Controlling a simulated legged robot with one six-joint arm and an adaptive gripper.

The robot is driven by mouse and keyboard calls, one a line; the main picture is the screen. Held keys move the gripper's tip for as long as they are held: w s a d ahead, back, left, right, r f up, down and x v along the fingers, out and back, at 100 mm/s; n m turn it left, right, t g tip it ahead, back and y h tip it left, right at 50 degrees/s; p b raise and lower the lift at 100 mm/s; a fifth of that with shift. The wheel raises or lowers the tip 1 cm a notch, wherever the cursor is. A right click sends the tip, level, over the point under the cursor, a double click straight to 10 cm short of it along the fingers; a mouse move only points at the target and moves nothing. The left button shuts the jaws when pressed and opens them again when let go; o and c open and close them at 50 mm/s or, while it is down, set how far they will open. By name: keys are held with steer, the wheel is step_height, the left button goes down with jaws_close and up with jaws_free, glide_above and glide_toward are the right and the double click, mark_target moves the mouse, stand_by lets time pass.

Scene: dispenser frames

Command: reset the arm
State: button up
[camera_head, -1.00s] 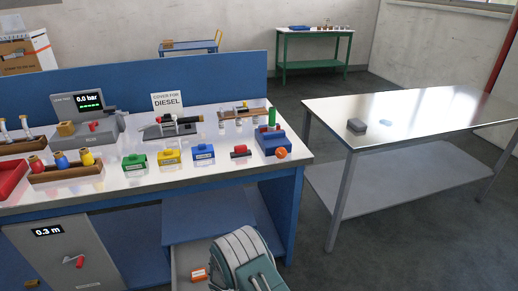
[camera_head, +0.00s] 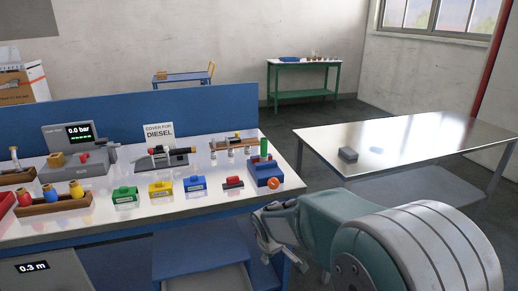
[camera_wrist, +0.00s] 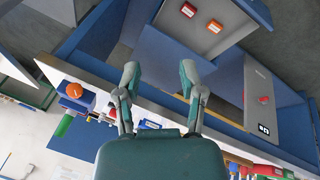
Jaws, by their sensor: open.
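My arm (camera_head: 410,245) reaches into the lower right of the head view, with my gripper (camera_head: 268,232) beside the front right corner of the workbench. In the wrist view my gripper (camera_wrist: 158,75) shows two teal fingers spread apart with nothing between them. The white-topped workbench (camera_head: 100,222) carries a red valve piece (camera_head: 232,182), a blue block with a green cylinder (camera_head: 267,172) and an orange knob (camera_head: 274,183) near its right end. The wrist view looks at the bench edge from a turned angle.
Green, yellow and blue small boxes (camera_head: 195,186) stand along the bench front. A green table (camera_head: 303,72) is at the back wall. Grey floor lies between the tables.

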steer(key=s+d+r+m, duration=0.5)
steer(key=s+d+r, duration=0.4)
steer(key=s+r, duration=0.3)
steer(key=s+d+r+m, duration=0.1)
steer(key=s+m, duration=0.1)
steer(key=s, duration=0.4)
steer(key=s+d+r+m+t, duration=0.1)
steer(key=s+d+m, duration=0.1)
steer(key=s, duration=0.5)
steer(key=shift+s+r+m, duration=0.25)
steer(key=shift+s+m, duration=0.05)
steer(key=shift+m, duration=0.1)
